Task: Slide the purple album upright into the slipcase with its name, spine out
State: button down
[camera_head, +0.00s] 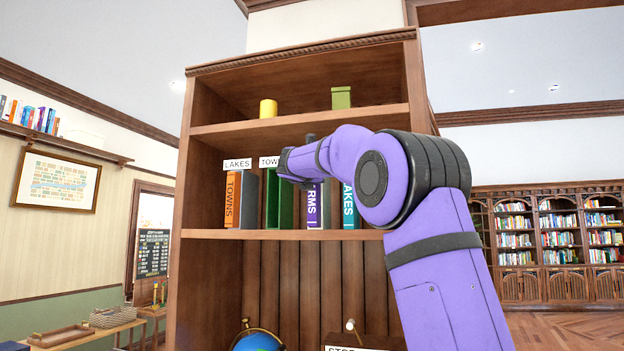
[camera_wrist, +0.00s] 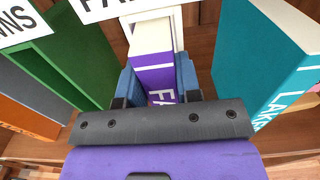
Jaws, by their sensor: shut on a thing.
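The purple album (camera_head: 312,208) stands upright on the middle shelf with its lettered spine facing out; part of the lettering, "RMS", shows in the head view. In the wrist view the album (camera_wrist: 153,72) is between the blue fingers of my gripper (camera_wrist: 158,85), which is shut on it. A white slipcase (camera_wrist: 178,22) with a label starting "FA" (camera_wrist: 113,6) is directly behind the album and in line with it. How deep the album sits in the slipcase I cannot tell.
A teal LAKES book (camera_head: 350,207) stands close on the right. On the left are a green upright (camera_head: 273,200) by the TOWNS label and an orange TOWNS book (camera_head: 233,200) under the LAKES label (camera_head: 237,163). A yellow cylinder (camera_head: 268,108) and green box (camera_head: 341,97) sit above.

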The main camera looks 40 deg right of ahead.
jog(key=c, duration=0.7)
grip_release()
jog(key=shift+c, duration=0.2)
jog(key=v, duration=1)
jog(key=shift+s+a, duration=0.25)
jog(key=shift+a, duration=0.05)
